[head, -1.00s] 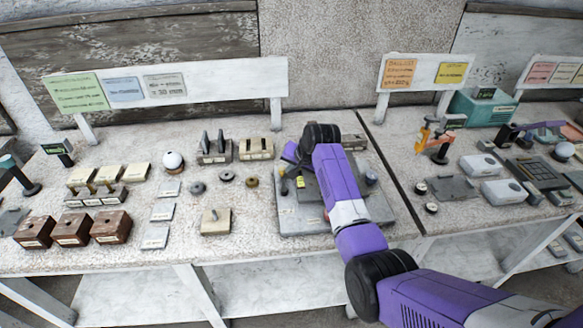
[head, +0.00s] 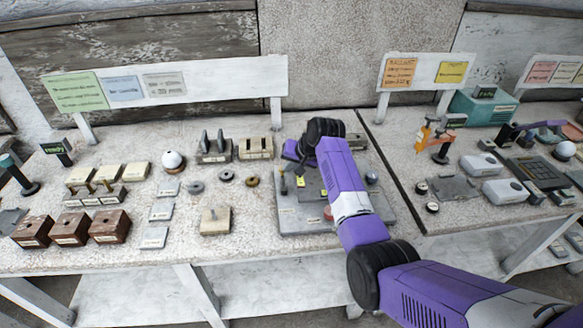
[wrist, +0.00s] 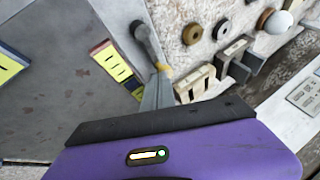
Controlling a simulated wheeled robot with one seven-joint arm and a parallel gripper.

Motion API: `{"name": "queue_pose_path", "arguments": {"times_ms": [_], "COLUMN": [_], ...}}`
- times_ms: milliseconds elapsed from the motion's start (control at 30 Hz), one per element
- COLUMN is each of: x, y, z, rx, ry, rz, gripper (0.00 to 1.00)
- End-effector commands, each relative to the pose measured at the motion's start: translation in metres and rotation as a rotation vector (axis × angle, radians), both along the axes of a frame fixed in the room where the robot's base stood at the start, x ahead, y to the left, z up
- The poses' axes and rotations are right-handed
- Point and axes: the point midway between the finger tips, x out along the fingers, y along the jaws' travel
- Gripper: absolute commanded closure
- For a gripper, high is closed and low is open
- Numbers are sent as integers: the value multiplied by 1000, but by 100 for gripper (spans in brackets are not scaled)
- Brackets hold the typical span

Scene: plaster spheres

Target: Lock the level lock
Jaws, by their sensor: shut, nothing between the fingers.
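The grey lock plate (head: 300,222) lies flat on the bench under my arm. A dark upright lever with a rounded knob (head: 284,183) stands near its left side. In the wrist view this lever (wrist: 148,42) is close up, with a yellow band near its lower end. A yellow label (head: 300,181) lies beside it; yellow and red labels (wrist: 110,62) show in the wrist view. My gripper (head: 291,160) is shut and empty, low over the back left of the plate close to the lever. I cannot tell whether it touches the lever. My wrist and forearm hide part of the plate.
Behind the plate stand a cream slotted block (head: 257,148) and a grey two-prong block (head: 213,150). Dark rings (head: 227,176) and a beige block (head: 215,221) lie to the left. An orange-handled device (head: 432,138) stands to the right, across a bench seam.

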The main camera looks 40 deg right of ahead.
Motion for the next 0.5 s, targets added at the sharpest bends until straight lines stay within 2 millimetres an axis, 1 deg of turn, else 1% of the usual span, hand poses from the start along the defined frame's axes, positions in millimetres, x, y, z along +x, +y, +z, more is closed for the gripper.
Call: {"name": "queue_pose_path", "arguments": {"times_ms": [267,500], "x": [3,8], "y": [2,5], "z": [-1,-2], "rx": [-1,0], "ry": [0,0], "rz": [70,186], "gripper": [100,100]}}
